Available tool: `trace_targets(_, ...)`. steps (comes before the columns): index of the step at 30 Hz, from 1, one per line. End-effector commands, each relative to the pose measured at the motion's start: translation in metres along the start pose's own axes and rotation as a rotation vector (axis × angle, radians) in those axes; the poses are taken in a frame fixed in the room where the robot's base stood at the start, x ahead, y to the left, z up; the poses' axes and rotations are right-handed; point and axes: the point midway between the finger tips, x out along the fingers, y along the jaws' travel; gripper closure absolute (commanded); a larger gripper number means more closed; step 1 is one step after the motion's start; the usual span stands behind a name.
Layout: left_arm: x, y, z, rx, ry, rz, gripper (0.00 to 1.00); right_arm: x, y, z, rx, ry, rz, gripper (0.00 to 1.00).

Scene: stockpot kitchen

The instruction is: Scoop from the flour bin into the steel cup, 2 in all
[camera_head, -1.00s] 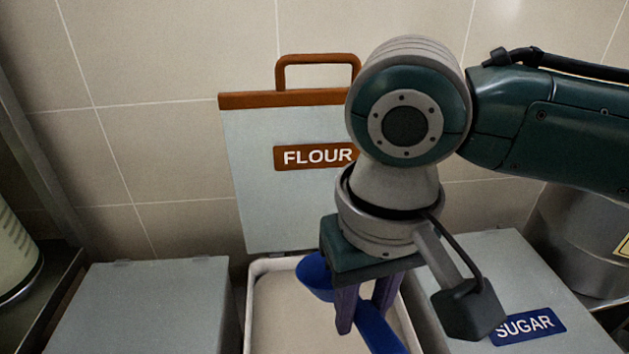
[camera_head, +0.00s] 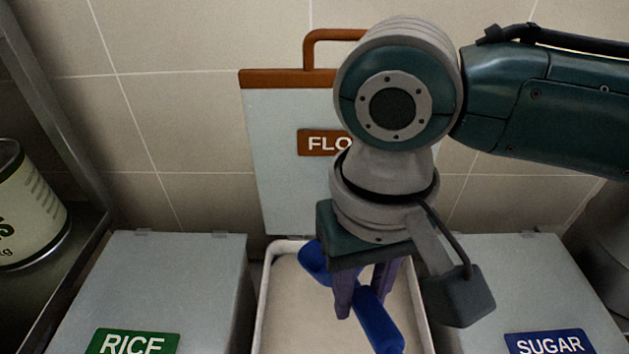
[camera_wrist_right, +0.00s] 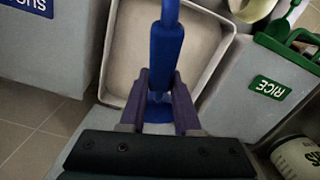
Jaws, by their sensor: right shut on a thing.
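The open flour bin (camera_head: 262,310) stands in the middle of the head view, with pale flour (camera_head: 290,325) inside and its lid (camera_head: 280,170) raised against the wall. My right gripper (camera_head: 362,305) is shut on a blue scoop (camera_head: 378,325), over the bin. The scoop's bowl (camera_head: 313,258) is partly hidden behind the gripper, and I cannot tell what it holds. In the right wrist view the scoop's blue handle (camera_wrist_right: 165,50) runs up between the fingers, above the bin (camera_wrist_right: 114,60). The steel cup cannot be made out. My left gripper is not in view.
The closed rice bin (camera_head: 165,280) is on the left and the closed sugar bin (camera_head: 530,280) on the right. A large can (camera_head: 25,215) stands at the far left. In the right wrist view a green scoop (camera_wrist_right: 285,22) shows near the rice bin.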

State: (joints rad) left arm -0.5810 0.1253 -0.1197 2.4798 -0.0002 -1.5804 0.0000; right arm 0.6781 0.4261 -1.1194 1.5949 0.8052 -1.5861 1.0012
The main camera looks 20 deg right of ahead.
Motion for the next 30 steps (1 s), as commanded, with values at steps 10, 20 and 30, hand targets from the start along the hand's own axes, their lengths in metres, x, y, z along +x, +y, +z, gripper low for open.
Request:
trace_targets(10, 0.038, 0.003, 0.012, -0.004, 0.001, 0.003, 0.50, 0.031, 0.001, -0.001, 0.000, 0.002, 0.001, 1.00)
trace_targets(20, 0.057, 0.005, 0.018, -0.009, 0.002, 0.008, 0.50, 0.058, 0.001, -0.002, 0.002, 0.001, 0.001, 1.00)
trace_targets(30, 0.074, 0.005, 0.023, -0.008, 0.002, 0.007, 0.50, 0.092, 0.001, -0.003, 0.002, 0.000, 0.002, 1.00)
